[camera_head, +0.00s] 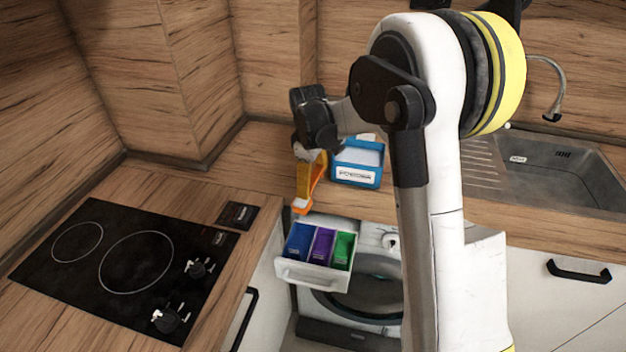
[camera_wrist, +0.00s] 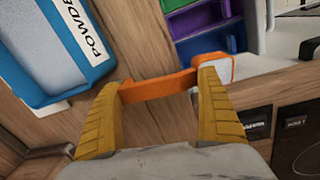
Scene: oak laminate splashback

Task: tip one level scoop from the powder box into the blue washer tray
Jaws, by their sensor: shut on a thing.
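My gripper (camera_head: 311,168) is shut on the handle of an orange scoop (camera_head: 303,200). In the wrist view, my yellow fingers (camera_wrist: 160,95) grip the scoop handle (camera_wrist: 158,87) from both sides. White powder shows in the scoop's small bowl (camera_wrist: 217,67), which looks roughly level. The blue tray also shows in the wrist view (camera_wrist: 203,44), beyond the bowl. The blue powder box (camera_head: 357,175), open and holding white powder, stands on the counter; it also shows in the wrist view (camera_wrist: 95,72).
The open washer drawer (camera_head: 312,275) also holds a purple tray (camera_head: 322,246) and a green tray (camera_head: 343,250), right of the blue one. A black hob (camera_head: 120,262) lies at left. A sink (camera_head: 550,170) is at right. My arm hides part of the counter.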

